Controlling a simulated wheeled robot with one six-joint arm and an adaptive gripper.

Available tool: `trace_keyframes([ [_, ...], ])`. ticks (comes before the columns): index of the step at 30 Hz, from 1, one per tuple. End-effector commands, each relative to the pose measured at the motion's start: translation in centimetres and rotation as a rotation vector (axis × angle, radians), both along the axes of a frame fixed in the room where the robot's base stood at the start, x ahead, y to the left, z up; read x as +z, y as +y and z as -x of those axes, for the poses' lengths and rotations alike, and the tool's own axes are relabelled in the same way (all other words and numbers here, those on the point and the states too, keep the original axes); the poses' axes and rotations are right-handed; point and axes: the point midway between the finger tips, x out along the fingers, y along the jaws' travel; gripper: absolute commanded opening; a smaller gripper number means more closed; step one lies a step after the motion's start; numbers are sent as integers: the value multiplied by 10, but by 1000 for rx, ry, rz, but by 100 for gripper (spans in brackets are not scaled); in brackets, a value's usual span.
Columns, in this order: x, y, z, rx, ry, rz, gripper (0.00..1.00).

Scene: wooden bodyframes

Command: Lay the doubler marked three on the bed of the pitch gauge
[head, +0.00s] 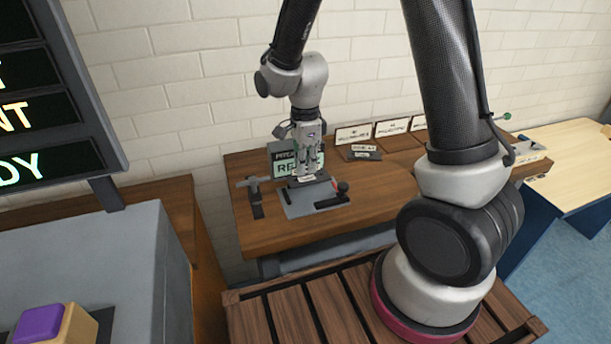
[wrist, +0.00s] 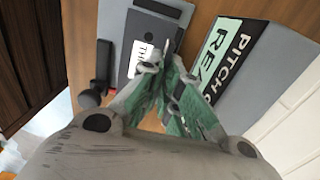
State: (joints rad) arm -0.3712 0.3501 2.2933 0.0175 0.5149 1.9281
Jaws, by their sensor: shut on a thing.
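The doubler marked three (wrist: 128,68) is a dark grey plate with a white label starting "TH"; the rest of the label is hidden behind my fingers. My gripper (head: 308,170) is shut on it, and the closed fingertips also show in the wrist view (wrist: 165,62). In the head view the doubler (head: 322,186) is a dark strip below the fingers, over the back part of the pitch gauge's light grey bed (head: 299,206). I cannot tell whether it touches the bed. The bed also shows beyond the doubler in the wrist view (wrist: 181,10).
The gauge has a black-knobbed lever (head: 342,187) at its right and a sign (head: 283,156) reading "PITCH" behind. White cards (head: 353,134) and a small dark block (head: 358,153) stand to the right on the wooden bench (head: 275,236).

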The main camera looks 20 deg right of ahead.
Motion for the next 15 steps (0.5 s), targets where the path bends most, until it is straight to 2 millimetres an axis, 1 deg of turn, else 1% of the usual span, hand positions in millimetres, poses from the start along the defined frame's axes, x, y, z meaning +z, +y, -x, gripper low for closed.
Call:
trace_keyframes([
  [3, -19, 0, 1, 0, 4, 2, 0],
  [6, -31, 0, 1, 1, 3, 1, 0],
  [9, -34, 0, 0, 1, 1, 0, 0],
  [15, -33, 0, 0, 1, 1, 0, 0],
])
